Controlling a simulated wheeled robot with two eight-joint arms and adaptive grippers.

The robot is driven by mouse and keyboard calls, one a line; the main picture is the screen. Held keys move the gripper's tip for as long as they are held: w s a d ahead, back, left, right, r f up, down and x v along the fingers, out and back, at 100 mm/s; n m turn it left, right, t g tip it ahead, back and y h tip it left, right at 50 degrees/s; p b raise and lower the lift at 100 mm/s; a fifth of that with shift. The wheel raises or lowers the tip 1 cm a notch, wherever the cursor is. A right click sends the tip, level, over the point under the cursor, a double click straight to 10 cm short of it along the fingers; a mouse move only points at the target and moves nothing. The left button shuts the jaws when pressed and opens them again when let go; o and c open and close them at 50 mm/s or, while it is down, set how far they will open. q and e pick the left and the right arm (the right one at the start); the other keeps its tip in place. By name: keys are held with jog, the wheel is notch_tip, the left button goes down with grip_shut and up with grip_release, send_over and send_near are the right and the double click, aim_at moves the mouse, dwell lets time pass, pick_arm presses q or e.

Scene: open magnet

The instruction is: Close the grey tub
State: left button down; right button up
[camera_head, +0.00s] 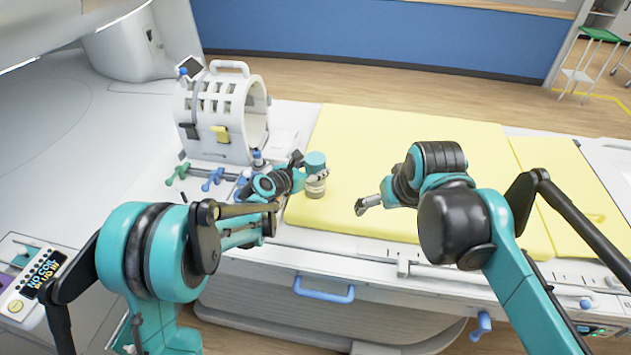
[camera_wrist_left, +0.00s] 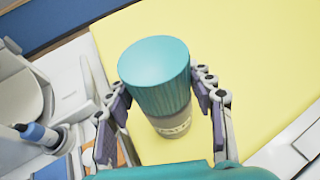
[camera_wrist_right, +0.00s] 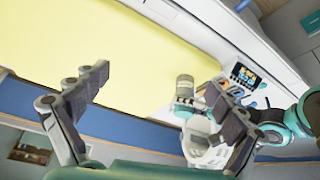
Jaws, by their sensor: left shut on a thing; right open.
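The grey tub (camera_head: 316,188) stands upright on the yellow mat, near its left front edge. A teal lid (camera_head: 315,160) is on top of it, lined up with the tub as far as I can see. In the left wrist view the ribbed lid (camera_wrist_left: 155,75) covers most of the tub (camera_wrist_left: 172,125). My left gripper (camera_head: 314,172) has its fingers on both sides, around the lower part of the lid, and is shut on it. Whether the lid is fully seated is hidden. My right gripper (camera_head: 361,206) is open and empty, right of the tub.
A white cage-like coil (camera_head: 220,118) stands left of the mat. Blue and green handled items (camera_head: 212,180) lie in front of it. The yellow mat (camera_head: 370,140) is clear behind the tub. A control panel (camera_head: 35,275) is at lower left.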

pick_arm(q)
jog(key=shift+s+f, duration=0.2)
jog(key=shift+f, duration=0.2)
pick_arm(e)
jog(key=shift+s+d+f, duration=0.25)
jog(key=shift+s+f, duration=0.65)
jog(key=shift+s, duration=0.1)
pick_arm(q)
jog(key=c, duration=0.6)
grip_release()
jog(key=shift+w, duration=0.1)
jog(key=shift+o, duration=0.3)
jog(key=shift+w+f, duration=0.15)
jog(key=shift+w, duration=0.05)
jog(key=shift+s+r, duration=0.15)
jog(key=shift+r, duration=0.1)
jog(key=v, duration=1.1)
jog(key=shift+s+a+r, duration=0.15)
jog(key=shift+s+a, duration=0.1)
jog(key=shift+a, duration=0.05)
pick_arm(e)
jog(key=shift+w, duration=0.2)
